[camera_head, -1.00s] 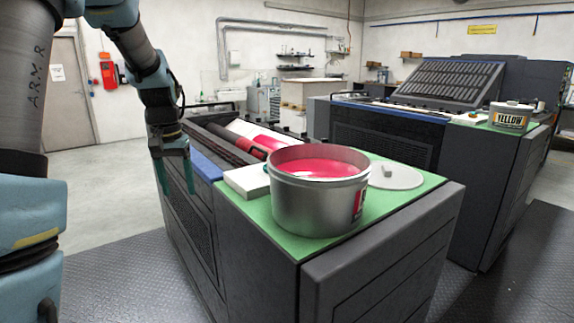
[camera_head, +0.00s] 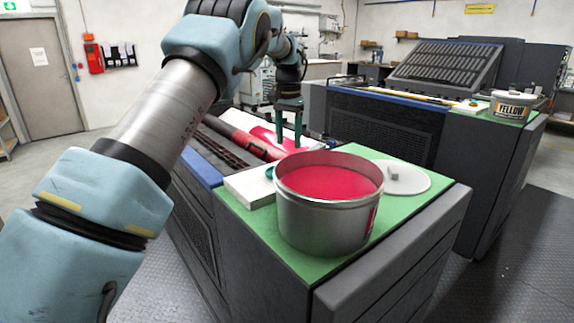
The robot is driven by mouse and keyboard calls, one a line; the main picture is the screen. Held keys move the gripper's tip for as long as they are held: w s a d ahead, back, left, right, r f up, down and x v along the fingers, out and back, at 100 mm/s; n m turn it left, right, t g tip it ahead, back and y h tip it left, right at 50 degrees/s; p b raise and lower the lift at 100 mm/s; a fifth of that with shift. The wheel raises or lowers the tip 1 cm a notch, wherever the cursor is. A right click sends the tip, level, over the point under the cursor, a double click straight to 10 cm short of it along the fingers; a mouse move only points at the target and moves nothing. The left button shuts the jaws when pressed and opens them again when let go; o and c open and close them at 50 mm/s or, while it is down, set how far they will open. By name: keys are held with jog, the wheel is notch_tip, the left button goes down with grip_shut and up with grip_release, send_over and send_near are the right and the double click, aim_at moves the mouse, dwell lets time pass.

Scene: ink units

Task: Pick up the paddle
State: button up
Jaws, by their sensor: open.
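I cannot clearly make out a paddle. A small teal piece (camera_head: 269,172) shows at the left rim of the metal tub (camera_head: 322,226), by the white block (camera_head: 248,187); I cannot tell if it is part of the paddle. The tub is open and holds red ink (camera_head: 328,181). My gripper (camera_head: 289,144) hangs with its two green fingers pointing down, apart and empty. In the picture it is above and behind the tub's left part, in front of the press rollers.
The tub stands on a green top (camera_head: 284,254) of a dark press unit. A white lid (camera_head: 402,178) lies right of it. A red roller (camera_head: 247,143) lies behind. My arm crosses the left side.

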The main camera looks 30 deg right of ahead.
jog(key=shift+s+a+f+p, duration=0.15)
jog(key=shift+f+p, duration=0.7)
jog(key=shift+f, duration=0.85)
jog(key=shift+s+f+p, duration=0.25)
jog(key=shift+f+p, duration=0.6)
jog(key=shift+f, duration=0.8)
jog(key=shift+c, duration=0.4)
grip_shut()
